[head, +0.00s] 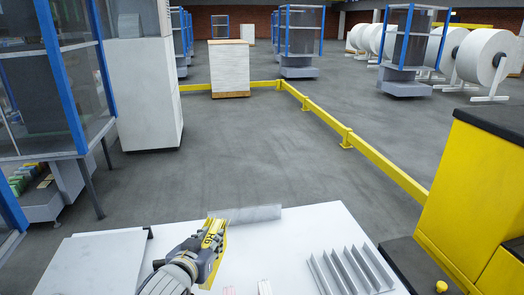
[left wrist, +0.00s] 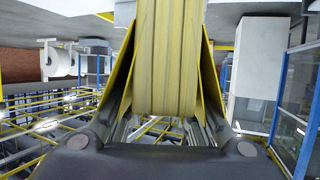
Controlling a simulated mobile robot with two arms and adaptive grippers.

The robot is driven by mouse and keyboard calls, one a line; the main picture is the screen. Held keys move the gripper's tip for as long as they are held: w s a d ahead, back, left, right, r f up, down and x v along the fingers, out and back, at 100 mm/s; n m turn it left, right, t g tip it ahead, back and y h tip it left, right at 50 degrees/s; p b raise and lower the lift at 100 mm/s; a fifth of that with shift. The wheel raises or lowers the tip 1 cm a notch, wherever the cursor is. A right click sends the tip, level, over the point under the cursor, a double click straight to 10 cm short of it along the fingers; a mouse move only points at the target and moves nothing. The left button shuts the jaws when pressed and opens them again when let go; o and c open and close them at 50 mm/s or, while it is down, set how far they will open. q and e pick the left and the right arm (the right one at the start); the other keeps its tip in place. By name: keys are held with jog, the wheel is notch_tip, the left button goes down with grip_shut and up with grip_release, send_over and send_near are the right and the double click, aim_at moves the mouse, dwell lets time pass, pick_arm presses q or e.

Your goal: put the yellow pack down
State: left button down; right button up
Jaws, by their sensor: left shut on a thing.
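My left gripper (head: 216,232) shows over the white table in the head view, its arm coming in from the bottom. The left wrist view shows the same gripper (left wrist: 168,85) shut on the yellow pack (left wrist: 168,50). The pack is a long, ribbed yellow block between the two fingers, running out of the top of that view. In the head view the pack is hard to tell from the yellow finger parts. I cannot tell whether the pack touches the table. The white table (head: 310,228) lies below the gripper. My right gripper is not in view.
A grey rack with upright dividers (head: 350,270) stands on the table, right of the gripper. A grey strip (head: 255,213) lies at the table's far edge. A yellow machine (head: 468,185) stands at the right. A yellow rail (head: 375,165) crosses the floor beyond.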

pick_arm(q)
jog(key=shift+n+y, duration=0.3)
jog(key=r, duration=0.2)
jog(key=s+r, duration=0.1)
jog(key=r, duration=0.2)
jog(key=s+r, duration=0.1)
jog(key=r, duration=0.2)
jog(key=shift+s+a+r, duration=0.15)
jog(key=shift+a+r, duration=0.05)
jog(key=shift+a, duration=0.05)
jog(key=s+a+r, duration=0.1)
jog(key=s+r, duration=0.4)
jog(key=r, duration=0.2)
jog(key=shift+s+a+n+y, duration=0.15)
jog(key=shift+s+n+y, duration=0.15)
jog(key=shift+s+y, duration=0.1)
jog(key=shift+f, duration=0.1)
